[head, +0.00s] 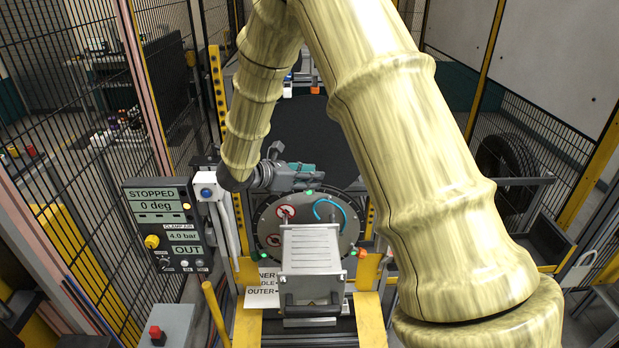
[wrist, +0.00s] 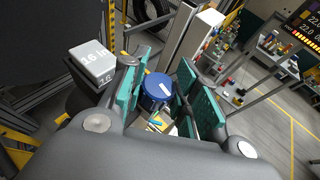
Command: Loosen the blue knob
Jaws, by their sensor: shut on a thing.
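The blue knob (wrist: 158,86) is round with a white mark on its top. In the wrist view it sits between the two teal pads of my gripper (wrist: 163,94). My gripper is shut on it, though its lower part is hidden. In the head view my gripper (head: 292,177) reaches to the right from the end of my arm, above the round dark clamp plate (head: 268,222). I cannot make out the knob between the pads there.
A grey block marked "16 in" (wrist: 92,62) is close to the left of my gripper. A control panel (head: 163,225) reads STOPPED, 0 deg, 4.0 bar and OUT. Mesh fences (head: 60,130) stand on both sides. A tyre (head: 514,165) hangs at the right.

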